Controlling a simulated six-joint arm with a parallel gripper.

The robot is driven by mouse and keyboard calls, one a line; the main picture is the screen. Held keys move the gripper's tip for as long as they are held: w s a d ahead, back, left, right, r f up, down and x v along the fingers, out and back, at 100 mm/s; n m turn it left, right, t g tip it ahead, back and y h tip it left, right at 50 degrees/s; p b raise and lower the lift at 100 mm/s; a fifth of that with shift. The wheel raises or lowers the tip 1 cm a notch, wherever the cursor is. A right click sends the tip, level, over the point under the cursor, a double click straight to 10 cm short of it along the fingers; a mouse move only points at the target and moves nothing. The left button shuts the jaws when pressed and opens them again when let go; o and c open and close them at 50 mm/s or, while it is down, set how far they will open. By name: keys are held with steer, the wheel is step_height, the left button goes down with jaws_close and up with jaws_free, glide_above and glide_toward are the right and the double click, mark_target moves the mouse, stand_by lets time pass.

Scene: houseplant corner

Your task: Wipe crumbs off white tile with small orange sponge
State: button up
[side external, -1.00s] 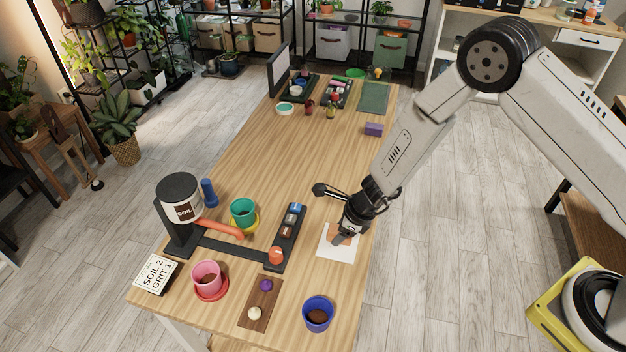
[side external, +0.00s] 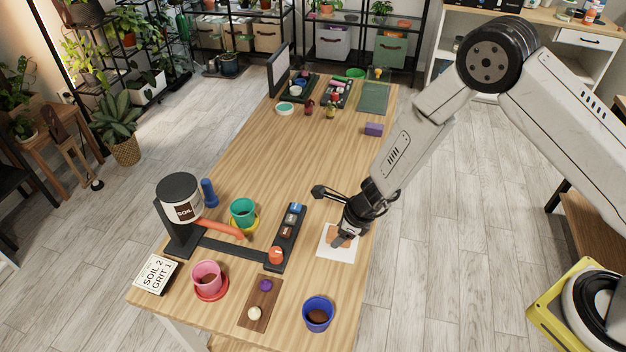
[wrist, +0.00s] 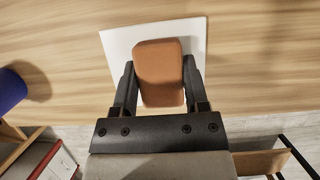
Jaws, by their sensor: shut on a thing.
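The white tile (side external: 337,252) lies flat on the wooden table near its right edge. The small orange sponge (wrist: 159,72) is between the two fingers of my gripper (wrist: 159,80), which is shut on it. In the side view my gripper (side external: 347,234) points down over the tile, with part of the sponge (side external: 343,241) showing below it. The sponge is low over the tile; I cannot tell whether it touches. In the wrist view the tile (wrist: 118,42) shows around the sponge. I cannot make out crumbs; the sponge and fingers hide part of the tile.
A blue pot (side external: 318,312) with soil stands in front of the tile. A black rack (side external: 285,240) with small items is to its left. A purple block (side external: 374,129) lies farther back. The table around the tile is clear, with its right edge close by.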

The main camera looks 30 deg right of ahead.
mark_target(331, 253)
steer(key=shift+s+a, duration=1.4)
steer(key=shift+s, duration=0.05)
step_height(331, 253, up, 8)
stand_by(0.5)
